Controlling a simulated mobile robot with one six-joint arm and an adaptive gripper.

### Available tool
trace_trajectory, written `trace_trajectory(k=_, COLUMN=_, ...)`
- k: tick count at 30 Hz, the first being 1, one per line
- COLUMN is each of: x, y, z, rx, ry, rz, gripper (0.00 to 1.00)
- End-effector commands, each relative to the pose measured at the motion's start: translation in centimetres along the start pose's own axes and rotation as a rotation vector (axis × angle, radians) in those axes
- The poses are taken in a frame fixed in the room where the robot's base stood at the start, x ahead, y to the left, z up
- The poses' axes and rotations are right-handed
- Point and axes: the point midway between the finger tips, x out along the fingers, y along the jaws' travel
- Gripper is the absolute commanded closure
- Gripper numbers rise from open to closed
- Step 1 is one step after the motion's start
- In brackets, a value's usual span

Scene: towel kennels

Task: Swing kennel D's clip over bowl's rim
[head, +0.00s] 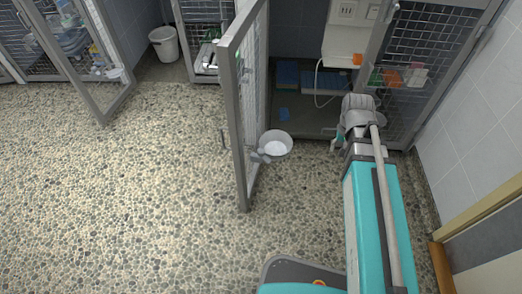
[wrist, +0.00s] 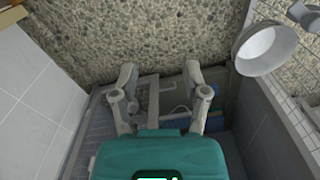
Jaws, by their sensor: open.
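A white bowl (head: 277,143) hangs on the inner side of an open mesh kennel door (head: 238,110). A grey fitting (head: 259,156) sits at the bowl's left side, between it and the door; whether this is the clip, and how it meets the rim, is too small to tell. In the wrist view the bowl (wrist: 268,48) is at the upper right, with a grey part (wrist: 304,14) beyond it. My gripper (wrist: 160,72) is open and empty, apart from the bowl. In the head view it is right of the bowl, at the kennel opening. No letter D is readable.
The kennel behind my gripper holds blue items (head: 287,75), a white box (head: 346,45) with a cable and orange items. A tiled wall (head: 480,110) stands close on the right. A white bucket (head: 164,43) stands far left. The pebbled floor left of the door is clear.

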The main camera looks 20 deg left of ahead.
Motion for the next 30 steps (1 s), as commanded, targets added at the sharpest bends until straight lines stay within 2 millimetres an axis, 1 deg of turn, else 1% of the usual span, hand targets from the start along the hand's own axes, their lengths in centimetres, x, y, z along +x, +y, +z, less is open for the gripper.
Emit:
trace_trajectory(k=1, x=0.0, y=-1.9, z=-0.9, rx=-0.005, ry=0.0, rz=0.0, gripper=0.41)
trace_trajectory(k=8, x=0.0, y=-9.8, z=-2.4, rx=-0.001, ry=0.0, rz=0.0, gripper=0.41)
trace_trajectory(k=9, x=0.0, y=-11.2, z=-2.6, rx=0.001, ry=0.0, rz=0.0, gripper=0.41)
trace_trajectory(k=13, x=0.0, y=-15.9, z=-2.8, rx=0.003, ry=0.0, rz=0.0, gripper=0.41)
trace_trajectory(k=15, x=0.0, y=-18.4, z=-2.7, rx=0.005, ry=0.0, rz=0.0, gripper=0.41)
trace_trajectory(k=18, x=0.0, y=-21.7, z=-2.5, rx=0.008, ry=0.0, rz=0.0, gripper=0.41)
trace_trajectory(k=21, x=-0.1, y=-24.3, z=-2.1, rx=0.01, ry=0.0, rz=0.0, gripper=0.41)
trace_trajectory(k=24, x=-0.1, y=-26.2, z=-1.8, rx=0.013, ry=0.0, rz=0.0, gripper=0.41)
trace_trajectory(k=27, x=-0.1, y=-27.3, z=-1.5, rx=0.015, ry=0.0, rz=0.0, gripper=0.41)
trace_trajectory(k=30, x=-0.1, y=-27.7, z=-1.4, rx=0.016, ry=0.0, rz=0.0, gripper=0.41)
